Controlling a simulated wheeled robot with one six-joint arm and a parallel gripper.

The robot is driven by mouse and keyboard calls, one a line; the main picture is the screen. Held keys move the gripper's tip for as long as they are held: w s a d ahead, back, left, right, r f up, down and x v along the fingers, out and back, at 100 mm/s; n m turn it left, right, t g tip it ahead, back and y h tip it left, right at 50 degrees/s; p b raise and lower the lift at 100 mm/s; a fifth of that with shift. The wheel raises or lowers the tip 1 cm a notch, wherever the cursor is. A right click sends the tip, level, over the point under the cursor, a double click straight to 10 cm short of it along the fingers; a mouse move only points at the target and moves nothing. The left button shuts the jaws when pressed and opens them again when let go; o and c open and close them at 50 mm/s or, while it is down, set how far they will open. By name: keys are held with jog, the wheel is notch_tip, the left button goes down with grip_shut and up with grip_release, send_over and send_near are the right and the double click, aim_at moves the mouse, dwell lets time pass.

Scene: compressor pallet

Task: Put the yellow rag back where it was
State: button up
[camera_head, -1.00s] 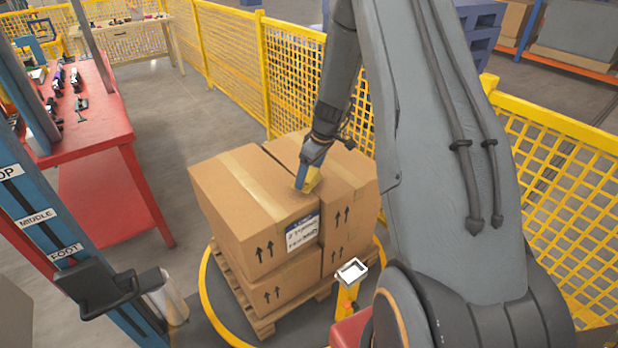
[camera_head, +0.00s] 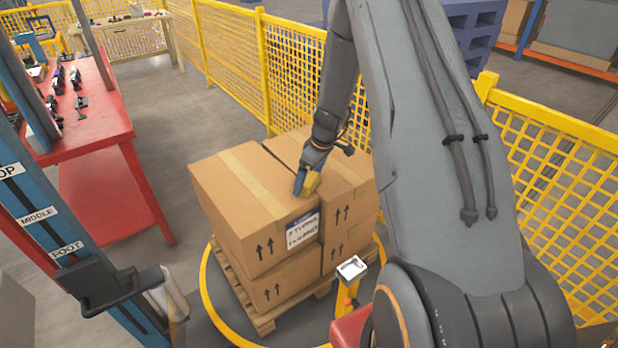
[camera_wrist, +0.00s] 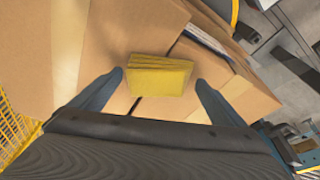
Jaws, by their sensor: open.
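The yellow rag (camera_wrist: 160,78) looks like a folded yellow block in the wrist view, lying over the gap between cardboard boxes. In the head view the rag (camera_head: 312,182) shows beside my gripper's tip, partly hidden by it. My gripper (camera_wrist: 160,88) is open, with one finger on each side of the rag and a visible space between each finger and the rag. In the head view my gripper (camera_head: 299,184) points down at the top of the stacked boxes.
Cardboard boxes (camera_head: 235,195) are stacked on a wooden pallet (camera_head: 264,324) inside a yellow ring (camera_head: 204,290). Yellow mesh fencing (camera_head: 228,55) runs behind them. A red workbench (camera_head: 105,125) with tools is at left. A blue post (camera_head: 38,222) with labels stands in front.

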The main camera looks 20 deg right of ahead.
jog(key=shift+r, duration=0.15)
jog(key=shift+r, duration=0.3)
jog(key=b+v, duration=0.3)
jog(key=v, duration=0.7)
jog(key=s+a+r+m, duration=0.1)
jog(key=s+a+m, duration=0.1)
jog(key=s+a, duration=0.3)
jog(key=s+a+r+m+g+h, duration=0.1)
jog(key=s+a, duration=0.4)
jog(key=s, duration=0.6)
jog(key=s+a+r+m, duration=0.3)
jog(key=s+a, duration=0.2)
jog(key=s, duration=0.4)
jog(key=shift+m+g+h, duration=0.3)
jog(key=shift+m+h, duration=0.1)
jog(key=shift+s+a, duration=0.1)
